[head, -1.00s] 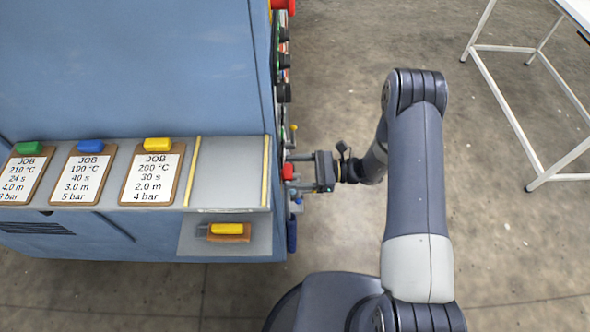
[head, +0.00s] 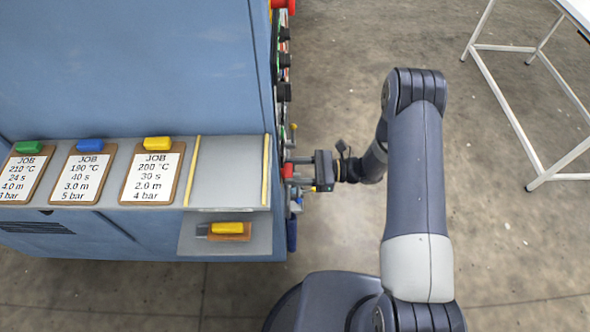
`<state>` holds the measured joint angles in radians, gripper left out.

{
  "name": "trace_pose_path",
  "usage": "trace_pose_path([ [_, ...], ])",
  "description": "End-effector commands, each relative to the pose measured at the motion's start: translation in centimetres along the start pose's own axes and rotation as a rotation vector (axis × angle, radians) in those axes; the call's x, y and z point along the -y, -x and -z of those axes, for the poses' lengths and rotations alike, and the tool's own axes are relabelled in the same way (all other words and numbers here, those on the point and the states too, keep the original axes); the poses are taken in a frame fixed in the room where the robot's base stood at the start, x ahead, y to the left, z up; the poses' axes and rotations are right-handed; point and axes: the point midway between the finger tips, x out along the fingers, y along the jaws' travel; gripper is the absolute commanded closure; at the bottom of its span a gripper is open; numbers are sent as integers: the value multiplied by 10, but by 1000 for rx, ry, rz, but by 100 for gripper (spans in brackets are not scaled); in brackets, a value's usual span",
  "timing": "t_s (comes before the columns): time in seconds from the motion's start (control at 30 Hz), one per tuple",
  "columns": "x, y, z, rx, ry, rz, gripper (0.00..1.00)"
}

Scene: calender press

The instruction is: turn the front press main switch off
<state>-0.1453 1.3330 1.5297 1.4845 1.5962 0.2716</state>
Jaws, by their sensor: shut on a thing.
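The blue press cabinet (head: 130,60) fills the left of the head view. Its right side carries a column of controls, seen edge-on. A red knob (head: 287,171) low on that side sits between the fingers of my gripper (head: 296,172). It appears to be the main switch, but its markings and handle angle cannot be seen from here. My gripper points left at the panel and is shut on the red knob. My arm reaches in from the right.
Several black knobs (head: 284,92) and a red button (head: 290,6) stick out above my gripper. A ledge holds job clipboards (head: 152,178); a lower shelf holds a yellow-handled tool (head: 228,229). A white-framed table (head: 497,105) stands at upper right. The floor between is clear.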

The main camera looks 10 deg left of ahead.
Motion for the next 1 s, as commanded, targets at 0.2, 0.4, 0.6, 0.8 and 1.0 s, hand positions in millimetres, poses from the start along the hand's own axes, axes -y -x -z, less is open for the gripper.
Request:
trace_pose_path([
  [0.2, 0, 0, 3, 0, 62, -1, 76],
  [0.4, 0, 0, 5, -1, 197, -1, 76],
  [0.6, 0, 0, 6, -1, 381, -1, 76],
  [0.8, 0, 0, 7, -1, 571, -1, 76],
  [1.0, 0, 0, 7, -1, 762, -1, 76],
])
